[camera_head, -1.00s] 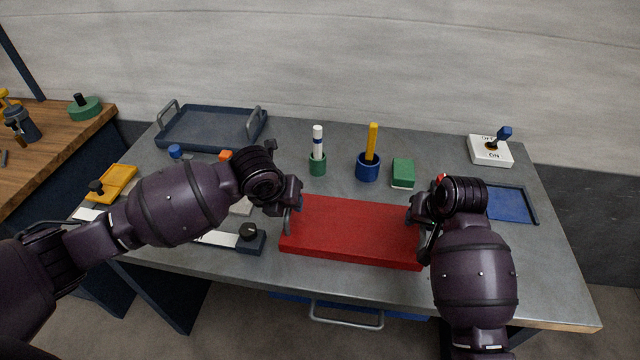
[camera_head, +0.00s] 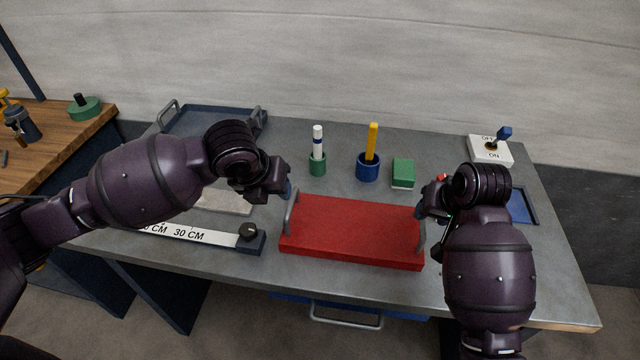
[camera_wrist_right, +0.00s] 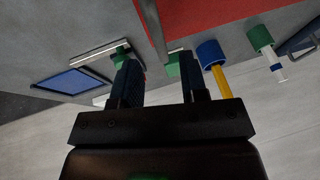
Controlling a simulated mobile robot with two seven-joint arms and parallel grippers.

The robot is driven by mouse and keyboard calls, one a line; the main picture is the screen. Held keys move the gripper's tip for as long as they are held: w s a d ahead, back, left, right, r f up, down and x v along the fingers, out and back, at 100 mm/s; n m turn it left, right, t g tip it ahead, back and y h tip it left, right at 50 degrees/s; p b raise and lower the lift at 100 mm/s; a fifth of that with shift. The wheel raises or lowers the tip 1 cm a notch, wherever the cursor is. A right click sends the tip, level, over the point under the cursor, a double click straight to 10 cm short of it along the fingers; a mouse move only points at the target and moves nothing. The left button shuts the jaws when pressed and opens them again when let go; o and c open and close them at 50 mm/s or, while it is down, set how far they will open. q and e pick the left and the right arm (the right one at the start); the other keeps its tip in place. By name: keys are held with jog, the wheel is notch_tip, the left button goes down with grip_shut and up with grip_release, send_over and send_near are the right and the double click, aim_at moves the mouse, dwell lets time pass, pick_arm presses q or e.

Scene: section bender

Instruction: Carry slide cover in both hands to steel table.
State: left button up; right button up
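The red slide cover (camera_head: 350,235) lies flat on the steel table (camera_head: 520,275), with a grey handle at each end. My left gripper (camera_head: 286,190) is just above and behind the left handle (camera_head: 291,212), clear of it. Its fingers are mostly hidden by the wrist, but it has come off the handle. My right gripper (camera_head: 424,208) is beside the right handle (camera_head: 421,238). In the right wrist view my right gripper's two fingers (camera_wrist_right: 158,80) are spread apart, with the handle (camera_wrist_right: 152,25) ahead of the gap and nothing gripped.
Behind the cover stand a green cup with a marker (camera_head: 317,165), a blue cup with a yellow stick (camera_head: 368,170) and a green block (camera_head: 403,172). A ruler (camera_head: 190,234) lies left, a dark tray (camera_head: 190,122) back left, a switch box (camera_head: 490,150) back right.

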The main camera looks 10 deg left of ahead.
jog(key=v, duration=0.6)
jog(key=shift+r, duration=0.15)
